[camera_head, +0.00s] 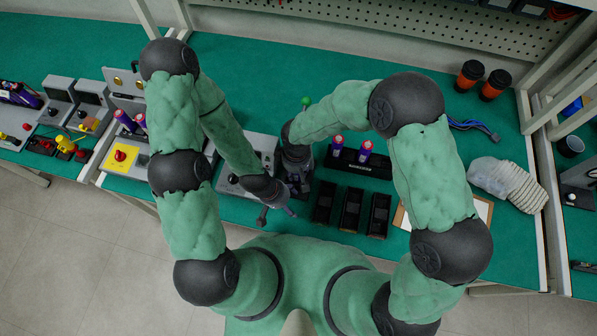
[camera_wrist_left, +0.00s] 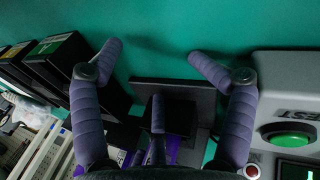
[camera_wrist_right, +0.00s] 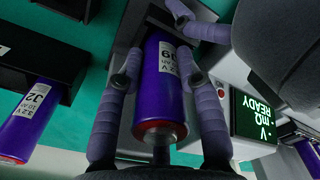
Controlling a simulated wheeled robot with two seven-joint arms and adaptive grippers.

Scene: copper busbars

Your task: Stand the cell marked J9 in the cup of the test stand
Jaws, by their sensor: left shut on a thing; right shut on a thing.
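The J9 cell (camera_wrist_right: 162,85) is a purple cylinder with a white label and a red-rimmed near end. My right gripper (camera_wrist_right: 160,78) is shut around it; in the head view that gripper (camera_head: 296,158) is over the test stand (camera_head: 297,183).
A black rack (camera_head: 355,166) holds two upright cells, one marked J2 (camera_wrist_right: 35,105). Several black bins (camera_head: 350,210) stand in front. A grey tester (camera_head: 262,147) with a green button (camera_wrist_left: 288,135) and a READY screen (camera_wrist_right: 258,113) stands close beside the stand.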

